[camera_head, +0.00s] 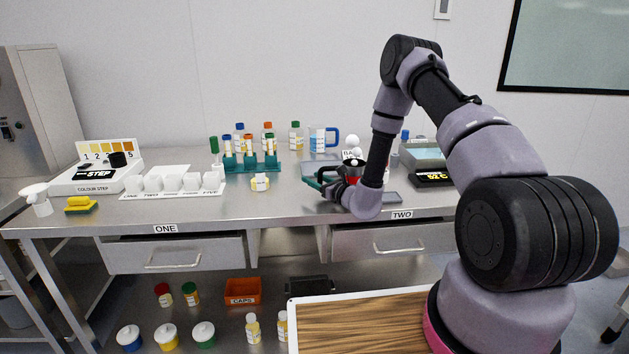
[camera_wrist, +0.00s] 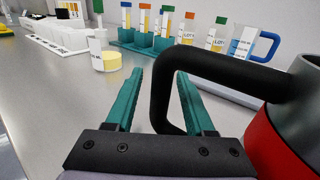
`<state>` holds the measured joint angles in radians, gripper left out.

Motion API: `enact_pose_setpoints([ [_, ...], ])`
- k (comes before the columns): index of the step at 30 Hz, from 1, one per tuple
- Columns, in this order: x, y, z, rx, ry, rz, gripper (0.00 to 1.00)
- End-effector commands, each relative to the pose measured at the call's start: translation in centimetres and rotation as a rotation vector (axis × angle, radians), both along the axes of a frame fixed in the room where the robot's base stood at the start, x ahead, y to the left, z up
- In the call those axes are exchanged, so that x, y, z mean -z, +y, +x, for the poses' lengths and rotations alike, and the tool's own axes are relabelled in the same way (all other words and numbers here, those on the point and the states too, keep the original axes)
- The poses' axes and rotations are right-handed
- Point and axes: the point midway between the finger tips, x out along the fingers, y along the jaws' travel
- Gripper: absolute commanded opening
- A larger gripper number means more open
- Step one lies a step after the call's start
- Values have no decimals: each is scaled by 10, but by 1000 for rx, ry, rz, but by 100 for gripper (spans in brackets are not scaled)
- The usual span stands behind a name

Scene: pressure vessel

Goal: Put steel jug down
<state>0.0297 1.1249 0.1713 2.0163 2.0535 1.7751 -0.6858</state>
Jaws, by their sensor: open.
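The steel jug (camera_wrist: 285,130) fills the right edge of the wrist view, with a grey steel top, a red band and a black handle (camera_wrist: 160,95). In the head view the jug (camera_head: 352,170) is mostly hidden behind my arm, near the bench's middle. My gripper (camera_wrist: 160,74) is open. Its green fingers stand on either side of the handle's upright part, with a visible gap to each. My gripper (camera_head: 316,178) also shows in the head view, left of the jug. The jug's base is hidden, so I cannot tell its contact with the bench.
A green rack (camera_head: 250,165) of tubes and a blue-handled beaker (camera_head: 320,138) stand behind. A display unit (camera_head: 432,179) stands to the right. The steel bench (camera_head: 290,205) is clear toward its front edge.

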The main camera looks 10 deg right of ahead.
Motion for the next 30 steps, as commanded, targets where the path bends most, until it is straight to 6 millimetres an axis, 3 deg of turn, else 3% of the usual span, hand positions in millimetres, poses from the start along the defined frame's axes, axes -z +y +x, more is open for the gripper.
enact_pose_setpoints([
  [5, -1, -11, -16, 1, 2, 0, 54],
  [18, -2, -59, -88, 2, 3, 1, 54],
  [26, -3, -66, -100, -1, -1, 1, 54],
  [30, -28, -56, -100, -66, -36, -5, 54],
])
